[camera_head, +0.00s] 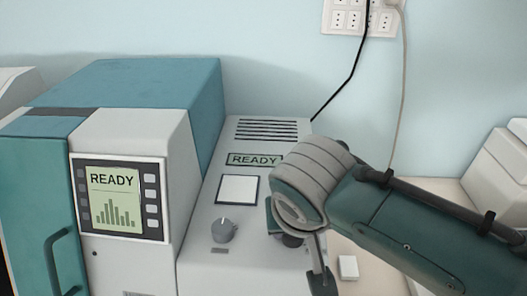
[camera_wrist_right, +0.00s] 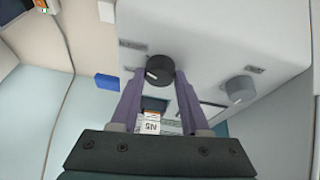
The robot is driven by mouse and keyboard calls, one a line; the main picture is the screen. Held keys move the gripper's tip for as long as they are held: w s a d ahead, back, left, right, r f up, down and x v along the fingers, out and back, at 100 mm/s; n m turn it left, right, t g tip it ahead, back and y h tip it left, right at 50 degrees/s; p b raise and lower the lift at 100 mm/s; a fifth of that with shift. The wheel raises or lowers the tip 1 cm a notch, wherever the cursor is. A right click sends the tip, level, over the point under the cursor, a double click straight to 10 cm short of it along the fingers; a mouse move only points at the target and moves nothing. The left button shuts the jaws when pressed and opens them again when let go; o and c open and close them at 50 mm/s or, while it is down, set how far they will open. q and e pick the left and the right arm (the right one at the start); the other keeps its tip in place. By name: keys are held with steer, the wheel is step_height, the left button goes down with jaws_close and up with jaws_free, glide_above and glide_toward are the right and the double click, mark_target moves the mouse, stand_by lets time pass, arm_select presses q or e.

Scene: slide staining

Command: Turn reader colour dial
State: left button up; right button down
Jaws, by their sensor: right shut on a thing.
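The reader is a light grey housing (camera_head: 205,265) with a READY display (camera_head: 254,160) and a white square window (camera_head: 238,190). On its sloped top are a grey dial (camera_head: 224,231) with a pointer mark and, to its right, a dark dial (camera_head: 291,240), partly hidden by my right arm. In the right wrist view my right gripper (camera_wrist_right: 160,72) has its fingertips on either side of the dark dial (camera_wrist_right: 160,67) and is shut on it. The grey dial (camera_wrist_right: 240,89) stands free beside it. My left gripper is not in view.
A teal and white machine (camera_head: 150,85) with a READY screen (camera_head: 112,200) stands left of the reader. A small white block (camera_head: 348,267) lies on the bench at right. A blue block (camera_wrist_right: 107,82) shows beside the reader. A wall socket (camera_head: 358,18) carries cables.

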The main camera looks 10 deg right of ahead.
steer(key=shift+m, duration=0.5)
steer(key=shift+c, duration=1.9)
jaws_free()
steer(key=v, duration=1)
steer(key=shift+p, duration=0.4)
